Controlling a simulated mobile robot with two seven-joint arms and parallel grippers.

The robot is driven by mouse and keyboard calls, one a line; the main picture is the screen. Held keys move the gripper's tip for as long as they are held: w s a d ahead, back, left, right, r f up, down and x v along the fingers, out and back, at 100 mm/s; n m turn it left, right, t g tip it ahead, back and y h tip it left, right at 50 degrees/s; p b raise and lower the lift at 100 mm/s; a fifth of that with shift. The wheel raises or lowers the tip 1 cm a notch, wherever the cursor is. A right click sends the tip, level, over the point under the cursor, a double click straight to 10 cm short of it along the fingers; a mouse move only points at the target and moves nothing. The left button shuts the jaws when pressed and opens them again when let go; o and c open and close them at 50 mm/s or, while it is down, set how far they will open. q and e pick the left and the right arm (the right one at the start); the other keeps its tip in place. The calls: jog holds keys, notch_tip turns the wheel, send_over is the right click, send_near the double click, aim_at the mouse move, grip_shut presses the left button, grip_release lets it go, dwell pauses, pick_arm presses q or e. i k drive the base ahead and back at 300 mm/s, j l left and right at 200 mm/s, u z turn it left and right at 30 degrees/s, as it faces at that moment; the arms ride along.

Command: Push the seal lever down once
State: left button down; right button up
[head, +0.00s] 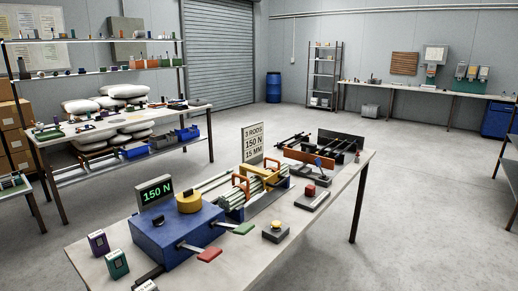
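A blue machine (172,240) with a green "150 N" display (157,190) and a yellow round cap (189,202) stands on the near table. Two flat levers stick out from its right side. One has a red grip (209,254) and the other a green grip (243,228). A small dark block with a red top (311,190) and a thin upright part with a blue tip (318,162) stand farther back. No readable label shows which of these is the seal lever. Neither gripper is in view.
Pale rods (213,186) lie behind the machine, near a "3 RODS 150 N 15 MM" sign (253,143). Open floor lies right.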

aim_at(208, 256)
jog(key=i+l, duration=0.75)
jog(key=i+u, duration=0.1)
jog(key=u, duration=1.1)
